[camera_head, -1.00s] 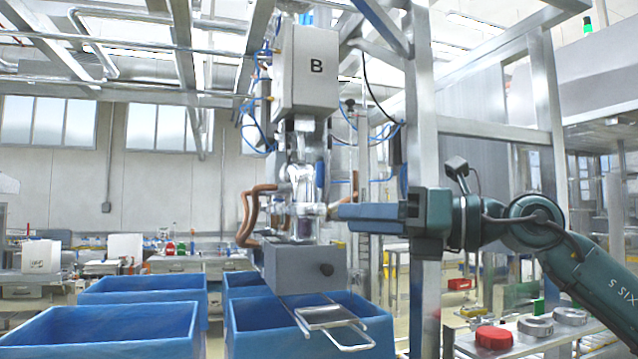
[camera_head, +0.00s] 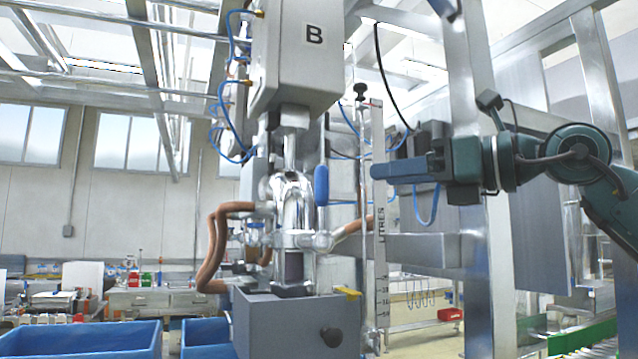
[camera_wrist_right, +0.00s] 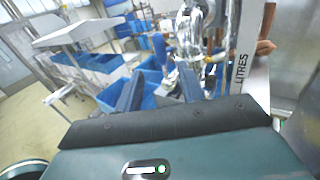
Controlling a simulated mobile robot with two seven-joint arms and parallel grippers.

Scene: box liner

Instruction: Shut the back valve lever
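A blue-handled lever (camera_head: 321,185) stands upright at the right side of the chrome valve body (camera_head: 290,205), under the grey box marked B. I cannot tell if it is the back lever. A small yellow handle (camera_head: 347,292) sits lower, at the top of the grey block (camera_head: 285,325). My right gripper (camera_head: 374,172) points left at the blue handle's height, apart from it and to its right in the picture. In the wrist view its two blue fingers (camera_wrist_right: 160,86) are spread with nothing between them. My left gripper is not in view.
A LITRES scale (camera_head: 378,240) stands upright between the blue handle and my right gripper in the picture. Brown hoses (camera_head: 212,245) curve beside the valve. Metal frame posts (camera_head: 480,200) rise behind my right arm. Blue bins (camera_head: 85,342) stand low on the left.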

